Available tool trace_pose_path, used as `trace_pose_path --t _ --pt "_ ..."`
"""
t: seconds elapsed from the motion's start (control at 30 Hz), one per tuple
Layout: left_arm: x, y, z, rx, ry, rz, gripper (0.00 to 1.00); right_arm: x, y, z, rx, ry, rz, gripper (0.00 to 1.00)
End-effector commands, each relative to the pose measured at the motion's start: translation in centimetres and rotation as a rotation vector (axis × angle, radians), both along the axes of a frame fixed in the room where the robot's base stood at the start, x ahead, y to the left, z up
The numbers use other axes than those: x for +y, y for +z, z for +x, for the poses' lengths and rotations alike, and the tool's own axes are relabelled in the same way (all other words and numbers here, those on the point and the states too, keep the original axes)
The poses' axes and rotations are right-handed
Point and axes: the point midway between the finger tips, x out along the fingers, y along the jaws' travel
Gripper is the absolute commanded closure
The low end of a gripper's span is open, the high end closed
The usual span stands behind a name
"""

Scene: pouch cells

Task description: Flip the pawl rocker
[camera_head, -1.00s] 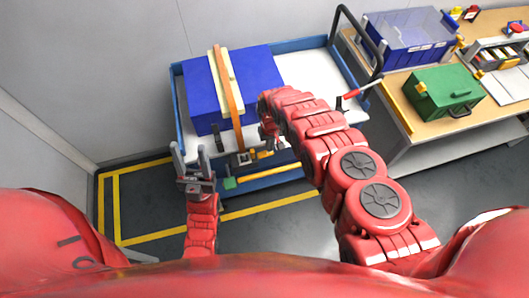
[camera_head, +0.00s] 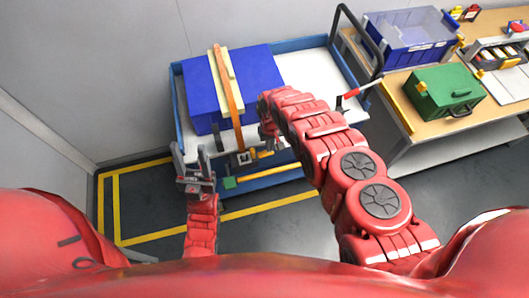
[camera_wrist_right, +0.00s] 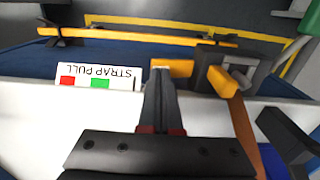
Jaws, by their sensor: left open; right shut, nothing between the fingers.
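A grey ratchet buckle with yellow-orange parts (camera_head: 243,158) sits at the cart's near edge, below the orange strap (camera_head: 228,85). In the right wrist view a yellow-orange block (camera_wrist_right: 222,82) stands on the grey buckle body (camera_wrist_right: 240,68), and a flatter yellow-orange piece (camera_wrist_right: 177,68) lies left of it. I cannot tell which part is the pawl rocker. My right gripper (camera_wrist_right: 162,72) is shut and empty, its tips at the flatter piece; contact is unclear. In the head view its tips are partly hidden by the arm. My left gripper (camera_head: 190,163) is open and empty, left of the buckle.
The strap runs over a blue box (camera_head: 198,92) on the blue-rimmed cart (camera_head: 310,75). A STRAP PULL label (camera_wrist_right: 98,76) with red and green squares lies left of my right fingers. A workbench with a green case (camera_head: 445,92) stands at the right.

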Motion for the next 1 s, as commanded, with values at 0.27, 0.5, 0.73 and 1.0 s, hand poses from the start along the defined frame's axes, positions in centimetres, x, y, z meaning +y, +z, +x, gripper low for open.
trace_pose_path --t 0.27,0.5,0.73,1.0 --pt "0.0 -0.4 0.0 0.0 0.0 0.0 0.5 0.0 -0.5 0.0 0.0 0.0 0.0 1.0" --pt "0.0 -0.7 0.0 0.0 0.0 0.0 0.5 0.0 -0.9 0.0 0.0 0.0 0.0 1.0" --pt "0.0 -1.0 0.0 0.0 0.0 0.0 0.5 0.0 -1.2 0.0 0.0 0.0 0.0 1.0" --pt "0.0 -1.3 0.0 0.0 0.0 0.0 0.5 0.0 -1.6 0.0 0.001 0.0 0.0 1.0"
